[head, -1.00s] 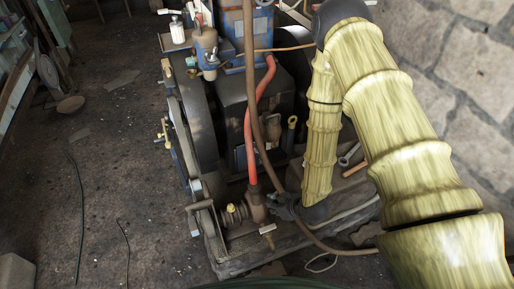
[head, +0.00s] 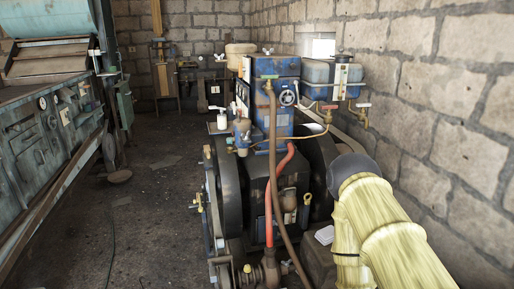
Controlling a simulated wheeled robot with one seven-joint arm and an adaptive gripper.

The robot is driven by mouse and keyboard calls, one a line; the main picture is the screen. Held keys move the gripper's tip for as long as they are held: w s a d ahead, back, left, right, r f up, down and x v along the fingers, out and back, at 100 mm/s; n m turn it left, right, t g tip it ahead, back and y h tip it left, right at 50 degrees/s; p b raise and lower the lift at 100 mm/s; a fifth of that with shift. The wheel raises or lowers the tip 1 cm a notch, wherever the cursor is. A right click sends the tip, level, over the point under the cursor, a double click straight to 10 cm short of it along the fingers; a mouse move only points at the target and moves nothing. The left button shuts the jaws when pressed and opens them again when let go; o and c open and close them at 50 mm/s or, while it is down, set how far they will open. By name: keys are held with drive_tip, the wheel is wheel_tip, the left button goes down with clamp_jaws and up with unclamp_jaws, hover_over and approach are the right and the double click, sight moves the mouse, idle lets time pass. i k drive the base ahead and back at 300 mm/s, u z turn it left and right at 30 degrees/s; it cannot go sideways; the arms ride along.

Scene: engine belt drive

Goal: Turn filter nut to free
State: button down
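A small grey-brown canister with a blue fitting (head: 242,132) stands at the left side of the blue engine housing (head: 283,112). It looks like a filter, but I cannot be sure. A separate filter nut is too small to make out. My yellow arm comes in from the lower right, and its forearm runs down past the bottom edge. My gripper is outside the view, so its fingers and anything in them are hidden.
A red hose (head: 272,205) and a brown hose (head: 275,165) run down the engine's front. Black wheels flank the engine. A blue-grey tank (head: 331,80) is at the stone wall, right. A green-blue panel bench (head: 50,130) stands left.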

sight(245, 137)
drive_tip(key=z, duration=0.3)
drive_tip(key=k, duration=0.2)
drive_tip(key=u, duration=1.3)
drive_tip(key=i, duration=1.15)
drive_tip(key=z, duration=0.35)
drive_tip(key=i, duration=0.8)
drive_tip(key=z, duration=0.9)
